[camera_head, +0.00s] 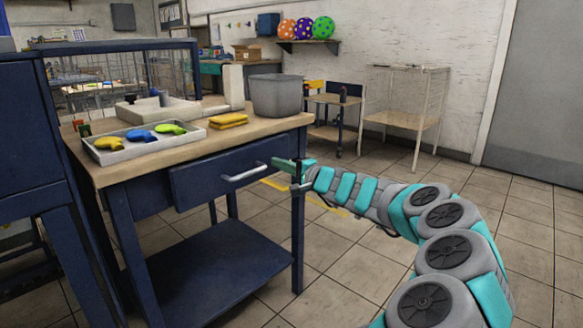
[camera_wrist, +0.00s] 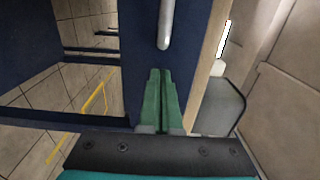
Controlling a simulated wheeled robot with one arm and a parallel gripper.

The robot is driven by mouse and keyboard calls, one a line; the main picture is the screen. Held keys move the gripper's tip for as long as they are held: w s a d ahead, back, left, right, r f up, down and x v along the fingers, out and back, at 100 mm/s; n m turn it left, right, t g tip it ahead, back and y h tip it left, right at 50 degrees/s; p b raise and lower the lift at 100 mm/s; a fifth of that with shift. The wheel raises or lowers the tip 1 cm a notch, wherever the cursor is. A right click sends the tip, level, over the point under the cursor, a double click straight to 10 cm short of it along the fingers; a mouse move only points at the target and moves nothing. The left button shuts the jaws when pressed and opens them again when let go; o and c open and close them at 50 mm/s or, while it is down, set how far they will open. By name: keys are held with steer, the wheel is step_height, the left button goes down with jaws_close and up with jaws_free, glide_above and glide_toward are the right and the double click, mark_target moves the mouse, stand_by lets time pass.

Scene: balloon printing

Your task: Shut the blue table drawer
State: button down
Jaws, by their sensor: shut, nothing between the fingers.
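The blue table (camera_head: 112,178) with a wooden top stands left of centre in the head view. Its blue drawer front (camera_head: 205,178) sits under the top and seems to stand a little out from the frame; how far is hard to tell. The drawer's silver handle (camera_head: 243,173) also shows at the top of the wrist view (camera_wrist: 164,25). My gripper (camera_head: 280,163) is shut and empty at the right end of the drawer front. In the wrist view its green fingers (camera_wrist: 160,75) lie together over the blue front, pointing toward the handle; contact cannot be told.
A blue lower shelf (camera_head: 215,270) lies below the drawer. A white rack (camera_head: 405,112) stands at the back. The tiled floor (camera_head: 330,270) in front is clear.

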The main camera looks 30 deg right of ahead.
mark_target(267, 157)
steer(key=shift+x, duration=1)
steer(key=x, duration=0.4)
steer(key=shift+w+f, duration=0.1)
steer(key=shift+w, duration=0.1)
steer(key=shift+w+r, duration=0.1)
steer(key=shift+r, duration=0.2)
steer(key=shift+a+r, duration=0.1)
